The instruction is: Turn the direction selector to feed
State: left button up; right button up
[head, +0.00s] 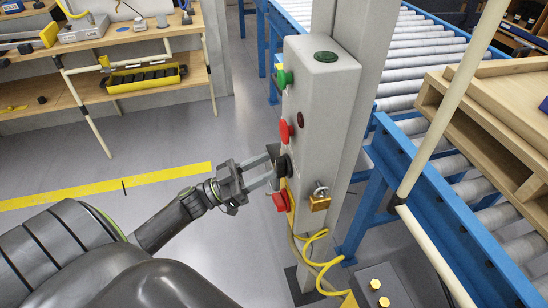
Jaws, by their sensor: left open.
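The direction selector appears to be the black knob (284,166) on the left face of the grey control post (321,110). My left gripper (273,166) is open, with its fingertips right at the knob from the left. I cannot tell whether the fingers touch the knob. The knob's pointer and any feed marking are too small or hidden to read. My right gripper is not in view.
On the same face are a green button (284,78), a red button (286,131) above the knob and another red one (280,201) below. A brass padlock (319,202) hangs on the front. A roller conveyor (415,60) stands behind, right.

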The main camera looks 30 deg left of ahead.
aim_at(276, 162)
pick_arm(q)
jog(key=shift+p+x, duration=0.3)
jog(key=shift+x, duration=1.35)
